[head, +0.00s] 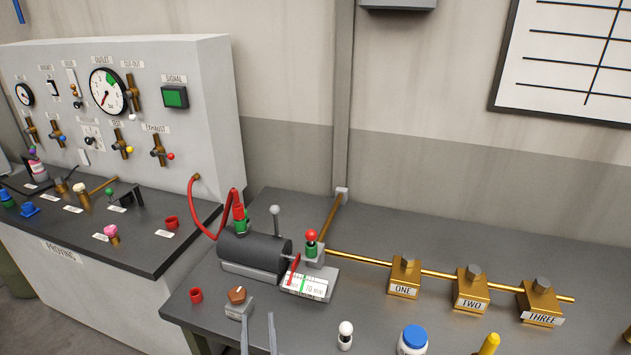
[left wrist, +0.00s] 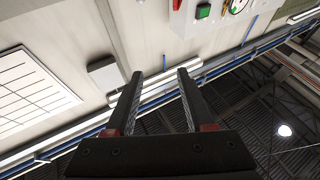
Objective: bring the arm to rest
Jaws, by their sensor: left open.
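My left gripper (head: 258,330) shows at the bottom edge of the head view as two thin grey fingers, spread apart with nothing between them. It is in front of the bench, below the orange-brown knob (head: 237,295); I cannot tell its exact height. In the left wrist view the same gripper (left wrist: 156,85) has two dark fingers apart and empty. That view faces up past the wall to the ceiling beams. My right gripper is in neither view.
The grey bench (head: 380,275) carries a dark cylinder (head: 255,252), brass blocks labelled ONE (head: 404,275), TWO (head: 470,288) and THREE (head: 540,303), and a blue-capped white jar (head: 413,340). A control panel (head: 200,70) with gauges and valves stands left.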

